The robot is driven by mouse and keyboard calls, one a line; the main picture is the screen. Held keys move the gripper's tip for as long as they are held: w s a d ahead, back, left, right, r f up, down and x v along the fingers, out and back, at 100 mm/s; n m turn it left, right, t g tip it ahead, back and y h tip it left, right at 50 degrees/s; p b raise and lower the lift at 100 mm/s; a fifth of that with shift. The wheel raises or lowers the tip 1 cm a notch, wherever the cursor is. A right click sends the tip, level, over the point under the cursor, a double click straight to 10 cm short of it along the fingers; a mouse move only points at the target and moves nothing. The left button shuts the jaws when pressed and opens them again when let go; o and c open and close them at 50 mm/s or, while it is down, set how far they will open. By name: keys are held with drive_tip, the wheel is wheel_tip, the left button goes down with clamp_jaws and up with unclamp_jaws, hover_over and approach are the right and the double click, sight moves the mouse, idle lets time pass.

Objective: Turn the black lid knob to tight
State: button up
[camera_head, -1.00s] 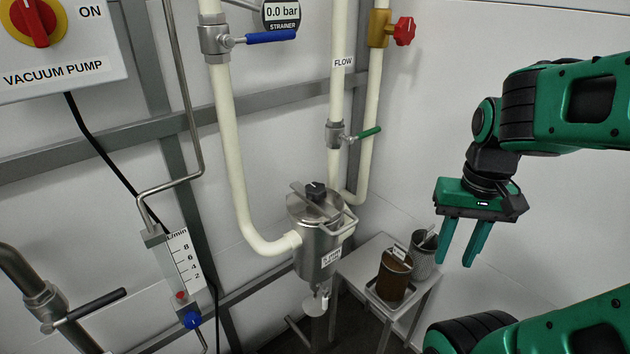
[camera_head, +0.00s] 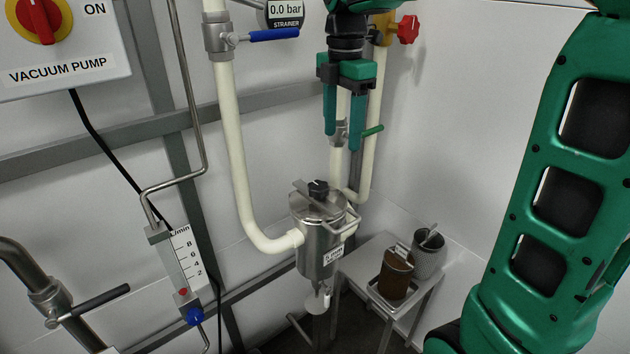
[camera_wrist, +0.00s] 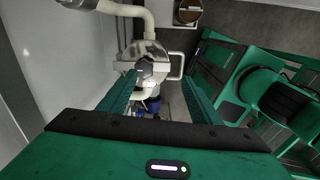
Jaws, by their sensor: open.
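The black lid knob (camera_head: 318,189) sits on top of the metal strainer pot (camera_head: 318,240), over a flat bar across its lid. My gripper (camera_head: 342,142) points down above the knob and a little to its right in the head view, open and empty, clear of the lid. In the wrist view the knob (camera_wrist: 147,70) shows between the two fingers of my gripper (camera_wrist: 146,80), with the shiny lid (camera_wrist: 148,48) around it. Any tight marking is too small to read.
A small steel table (camera_head: 372,250) bears a brown strainer basket (camera_head: 395,277) and a metal mesh cup (camera_head: 428,262). A cream pipe (camera_head: 236,170) enters the pot's left side.

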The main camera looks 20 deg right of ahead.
sight(318, 186)
drive_tip(key=w+a+r+n, duration=0.1)
drive_tip(key=w+a+n, duration=0.2)
drive_tip(key=a+n, duration=0.1)
wheel_tip(318, 186, down, 15)
drive_tip(key=shift+w+f, duration=0.1)
idle(0.4)
drive_tip(key=c, duration=1)
drive_tip(key=shift+a, duration=0.2)
drive_tip(key=shift+c, duration=0.2)
drive_tip(key=shift+d, duration=0.15)
